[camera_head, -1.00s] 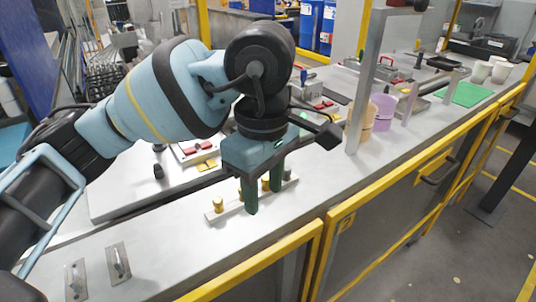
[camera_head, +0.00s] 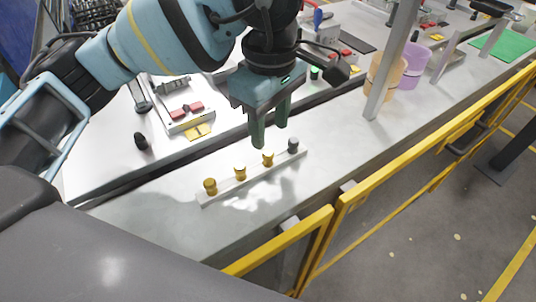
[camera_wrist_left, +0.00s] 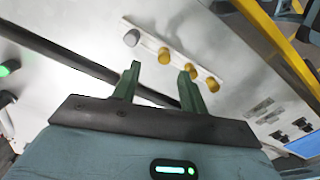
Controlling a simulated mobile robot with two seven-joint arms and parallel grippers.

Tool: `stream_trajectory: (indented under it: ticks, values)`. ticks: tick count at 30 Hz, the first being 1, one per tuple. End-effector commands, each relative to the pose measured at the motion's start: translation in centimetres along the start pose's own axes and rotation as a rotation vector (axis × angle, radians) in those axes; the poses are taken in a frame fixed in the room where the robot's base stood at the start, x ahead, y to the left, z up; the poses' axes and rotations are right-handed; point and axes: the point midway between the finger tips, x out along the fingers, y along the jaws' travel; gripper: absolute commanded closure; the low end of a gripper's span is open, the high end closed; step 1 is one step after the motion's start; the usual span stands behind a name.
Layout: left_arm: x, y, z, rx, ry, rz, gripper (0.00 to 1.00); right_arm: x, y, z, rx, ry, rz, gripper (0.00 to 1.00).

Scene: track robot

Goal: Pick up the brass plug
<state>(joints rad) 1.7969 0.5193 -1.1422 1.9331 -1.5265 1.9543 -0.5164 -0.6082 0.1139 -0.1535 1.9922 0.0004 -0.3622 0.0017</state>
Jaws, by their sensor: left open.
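Three brass-coloured plugs stand upright in a row on a pale strip (camera_head: 222,194) on the bench: the left one (camera_head: 210,187), the middle one (camera_head: 240,174) and the right one (camera_head: 268,159). A grey plug (camera_head: 293,146) stands at the strip's far right end. My left gripper (camera_head: 270,135) is open and empty, pointing down, its fingertips just above the right brass plug in the picture. In the left wrist view, a brass plug (camera_wrist_left: 164,56) shows between the open fingers (camera_wrist_left: 160,70), apart from them. My right gripper is not in view.
A tray with red blocks (camera_head: 188,114) and a small black knob (camera_head: 141,142) lie behind the strip. Orange (camera_head: 386,76) and purple (camera_head: 411,68) cylinders stand beyond a grey post (camera_head: 392,72). A yellow rail (camera_head: 430,150) runs along the bench's front edge.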

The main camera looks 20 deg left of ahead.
Motion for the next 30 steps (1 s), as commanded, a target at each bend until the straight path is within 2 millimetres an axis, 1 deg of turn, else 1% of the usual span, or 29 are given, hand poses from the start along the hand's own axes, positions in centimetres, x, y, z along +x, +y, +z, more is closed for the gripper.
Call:
stream_trajectory:
  ticks: [5, 7, 12, 15, 18, 26, 30]
  values:
    - [0.5, -0.1, 0.0, 0.000, 0.000, 0.001, 0.57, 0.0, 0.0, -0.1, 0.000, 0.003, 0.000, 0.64]
    - [0.9, -0.2, 0.0, 0.000, 0.001, 0.000, 0.57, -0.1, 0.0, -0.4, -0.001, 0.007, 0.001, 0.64]
    - [3.2, -0.8, 0.1, 0.000, 0.001, 0.000, 0.57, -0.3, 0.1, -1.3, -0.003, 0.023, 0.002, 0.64]
    - [4.5, -0.8, 0.1, -0.001, 0.001, -0.001, 0.57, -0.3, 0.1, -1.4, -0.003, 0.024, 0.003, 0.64]
    - [5.3, -0.7, 0.1, -0.001, 0.000, 0.001, 0.57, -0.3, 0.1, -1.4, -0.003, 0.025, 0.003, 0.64]
    - [5.5, -0.7, 0.1, 0.000, 0.000, 0.001, 0.57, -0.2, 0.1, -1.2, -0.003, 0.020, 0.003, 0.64]
    - [5.5, -0.7, 0.1, 0.000, 0.000, 0.001, 0.75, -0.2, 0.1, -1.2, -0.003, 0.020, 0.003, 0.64]
